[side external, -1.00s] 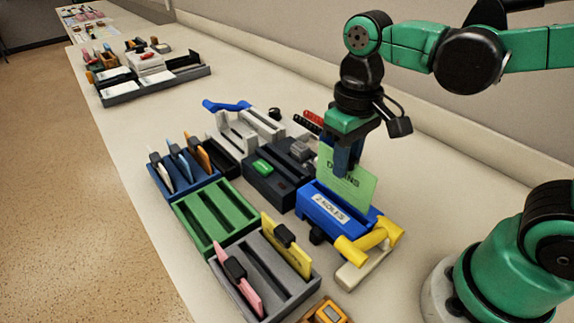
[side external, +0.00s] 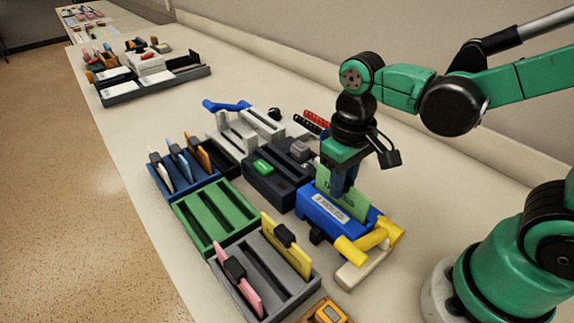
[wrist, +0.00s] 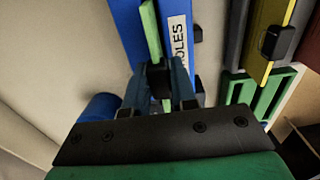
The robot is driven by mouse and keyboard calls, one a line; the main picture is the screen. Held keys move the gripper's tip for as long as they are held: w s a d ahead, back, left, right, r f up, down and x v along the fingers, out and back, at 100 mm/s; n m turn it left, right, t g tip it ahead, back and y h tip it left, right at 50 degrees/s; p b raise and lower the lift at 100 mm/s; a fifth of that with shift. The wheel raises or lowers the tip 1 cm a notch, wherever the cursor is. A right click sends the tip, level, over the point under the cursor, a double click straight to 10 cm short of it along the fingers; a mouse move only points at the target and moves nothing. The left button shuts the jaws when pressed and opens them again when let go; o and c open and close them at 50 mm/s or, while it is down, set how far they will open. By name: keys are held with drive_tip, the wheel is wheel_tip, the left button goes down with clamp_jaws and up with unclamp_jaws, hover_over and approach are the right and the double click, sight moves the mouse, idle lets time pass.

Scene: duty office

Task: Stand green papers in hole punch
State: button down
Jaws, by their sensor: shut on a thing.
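The green papers (side external: 352,203) stand upright in the slot of the blue hole punch (side external: 325,214), which has a white "2 HOLES" label and a yellow handle. Their lower part is hidden inside the punch. My gripper (side external: 340,190) is shut on the papers from above, close over the punch. In the wrist view the papers (wrist: 150,22) show as a thin green edge between the fingers (wrist: 160,78), along the slot of the blue punch (wrist: 128,35).
A green slotted tray (side external: 216,218), empty, lies left of the punch. A grey tray (side external: 262,278) holds pink and yellow papers with black clips. A blue tray (side external: 183,180) holds several clipped papers. A dark slotted machine (side external: 277,177) stands behind the punch.

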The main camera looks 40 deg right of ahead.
drive_tip(key=c, duration=0.6)
unclamp_jaws()
drive_tip(key=shift+c, duration=0.2)
drive_tip(key=shift+r, duration=4.55)
drive_tip(key=shift+w+d+f+t, duration=0.35)
drive_tip(key=shift+d+f+t, duration=0.3)
drive_tip(key=shift+t, duration=0.55)
drive_tip(key=shift+w+d+f+t, duration=0.45)
drive_tip(key=shift+f+t, duration=0.25)
drive_tip(key=shift+t, duration=0.5)
drive_tip(key=shift+w+d+f+t, duration=0.3)
drive_tip(key=shift+d+f+t, duration=0.35)
drive_tip(key=shift+t, duration=0.55)
